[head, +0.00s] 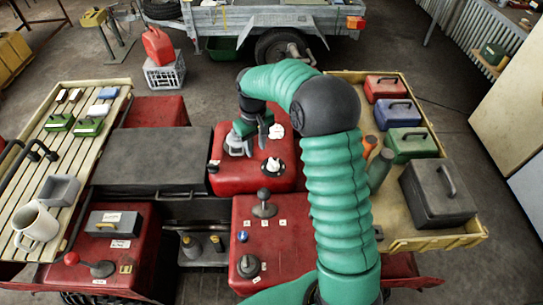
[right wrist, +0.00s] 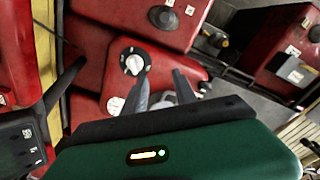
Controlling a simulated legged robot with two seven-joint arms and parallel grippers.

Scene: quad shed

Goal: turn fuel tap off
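The fuel tap appears to be the white knob on a round black dial (head: 273,167) on top of the red tank (head: 228,180). In the right wrist view the white knob (right wrist: 134,64) sits just beyond my fingers, with small marks around its dial. My right gripper (head: 251,134) is over the tank, behind and left of the dial, apart from it. In the right wrist view its two fingers (right wrist: 161,85) stand apart. A pale grey cap (head: 235,147) is beside the gripper; it shows partly hidden between the fingers (right wrist: 164,100). My left gripper is out of view.
A red panel with a grey lever (head: 264,205) lies nearer. A yellow tray (head: 436,241) with coloured boxes is right. A slatted rack (head: 27,190) with a mug (head: 37,222) is left. A dark seat (head: 150,160) adjoins the tank.

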